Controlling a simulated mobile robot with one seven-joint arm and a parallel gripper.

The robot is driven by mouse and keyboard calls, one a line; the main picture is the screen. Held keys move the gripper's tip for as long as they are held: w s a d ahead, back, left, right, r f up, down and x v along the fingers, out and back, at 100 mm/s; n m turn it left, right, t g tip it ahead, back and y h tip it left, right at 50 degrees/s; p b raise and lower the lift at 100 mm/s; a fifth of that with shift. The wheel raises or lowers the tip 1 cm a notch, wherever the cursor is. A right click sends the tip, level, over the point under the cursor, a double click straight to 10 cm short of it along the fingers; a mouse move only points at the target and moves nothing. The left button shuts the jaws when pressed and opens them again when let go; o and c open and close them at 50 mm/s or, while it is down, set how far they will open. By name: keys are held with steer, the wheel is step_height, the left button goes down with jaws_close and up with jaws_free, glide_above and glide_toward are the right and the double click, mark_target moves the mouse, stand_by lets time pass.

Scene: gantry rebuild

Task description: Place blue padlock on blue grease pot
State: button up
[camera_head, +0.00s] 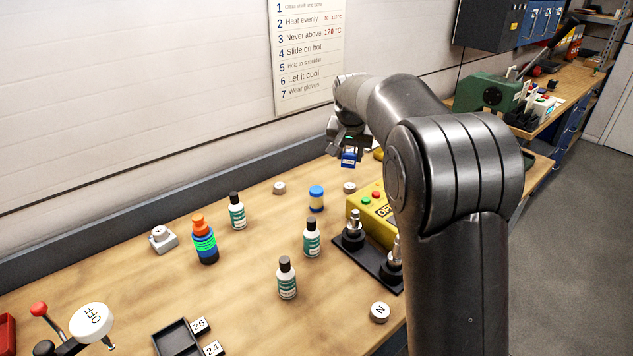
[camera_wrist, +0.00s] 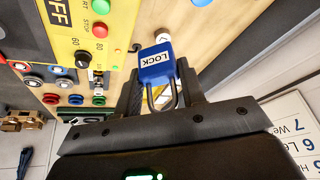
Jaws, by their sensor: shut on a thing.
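My gripper (camera_head: 347,146) is shut on the blue padlock (camera_head: 349,159) and holds it in the air above the back of the bench. In the wrist view the padlock (camera_wrist: 157,64) shows its LOCK label, with its metal shackle between the fingers (camera_wrist: 160,92). The blue grease pot (camera_head: 316,199), a small round pot with a blue lid and a yellow band, stands upright on the bench. It is below and to the left of the padlock in the head view, apart from it. I cannot make the pot out for sure in the wrist view.
Several dark-capped bottles (camera_head: 311,238) stand around the pot. A blue, green and orange bottle (camera_head: 204,243) is further left. A yellow control box (camera_head: 369,212) and a black stand (camera_head: 366,262) are to the right. The wall (camera_head: 170,90) rises behind the bench (camera_head: 240,290).

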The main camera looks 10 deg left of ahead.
steer(key=a+f, duration=0.1)
steer(key=a, duration=0.2)
steer(key=w+a+f, duration=0.1)
steer(key=a+f, duration=0.1)
steer(key=a, duration=0.1)
steer(key=w+a+f, duration=0.1)
steer(key=a+f, duration=0.1)
steer(key=shift+a+f, duration=0.2)
steer(key=shift+a, duration=0.2)
steer(key=shift+f, duration=2)
steer(key=o, duration=1.1)
steer(key=shift+f, duration=0.1)
